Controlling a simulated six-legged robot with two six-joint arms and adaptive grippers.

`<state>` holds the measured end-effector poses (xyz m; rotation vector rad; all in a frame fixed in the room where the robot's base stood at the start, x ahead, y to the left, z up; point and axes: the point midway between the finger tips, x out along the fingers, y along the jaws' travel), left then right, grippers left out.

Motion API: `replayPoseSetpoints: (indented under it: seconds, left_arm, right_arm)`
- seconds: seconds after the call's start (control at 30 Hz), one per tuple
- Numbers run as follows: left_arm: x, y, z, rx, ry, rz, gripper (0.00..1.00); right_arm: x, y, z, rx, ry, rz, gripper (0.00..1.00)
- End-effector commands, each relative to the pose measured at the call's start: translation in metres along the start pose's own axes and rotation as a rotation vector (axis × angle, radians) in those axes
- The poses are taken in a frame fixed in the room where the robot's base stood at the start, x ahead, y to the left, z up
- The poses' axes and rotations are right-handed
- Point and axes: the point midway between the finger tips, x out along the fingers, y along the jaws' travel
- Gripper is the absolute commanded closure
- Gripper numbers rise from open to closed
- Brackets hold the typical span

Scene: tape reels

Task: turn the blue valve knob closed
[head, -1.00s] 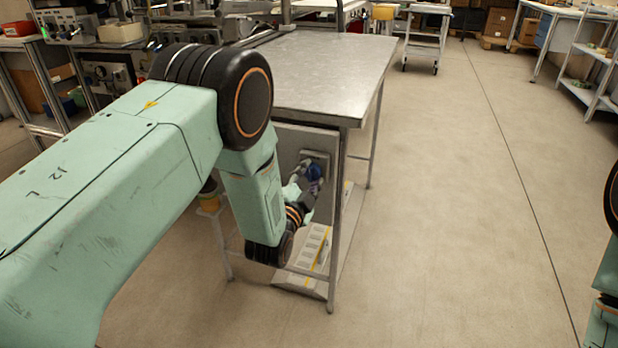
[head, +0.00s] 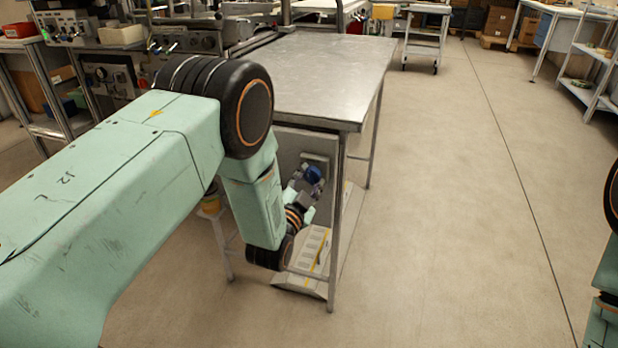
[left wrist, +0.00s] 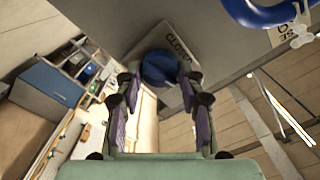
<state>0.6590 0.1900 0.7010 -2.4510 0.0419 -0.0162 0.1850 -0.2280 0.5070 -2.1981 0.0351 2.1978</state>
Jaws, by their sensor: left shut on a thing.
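The blue valve knob (head: 313,174) is on a grey plate on the upright panel under the near end of the metal table. In the left wrist view the knob (left wrist: 158,68) sits between the two purple-padded fingers, in front of a plate lettered "CLOSED". My left gripper (head: 303,186) reaches in from the left at the panel and is shut on the knob. The gripper also fills the middle of the left wrist view (left wrist: 157,85). Its fingers partly cover the knob's sides, and no pointer mark on the knob is clear. My right gripper is out of sight.
The metal table (head: 325,75) stands above the knob, with a leg (head: 337,220) just right of my gripper. A grey sloped base (head: 312,262) lies below. A blue ring-shaped part (left wrist: 268,12) shows in the left wrist view. The floor at right is clear.

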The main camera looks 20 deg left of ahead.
Motion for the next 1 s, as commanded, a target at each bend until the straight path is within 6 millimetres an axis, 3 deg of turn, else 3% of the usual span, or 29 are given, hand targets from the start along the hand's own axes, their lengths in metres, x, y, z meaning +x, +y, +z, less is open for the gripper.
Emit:
replayPoseSetpoints:
  seconds: [1.0]
  left_arm:
    - [-0.001, -0.001, 0.001, -0.957, -0.004, 0.000, 0.93]
  right_arm:
    - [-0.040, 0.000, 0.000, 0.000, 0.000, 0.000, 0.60]
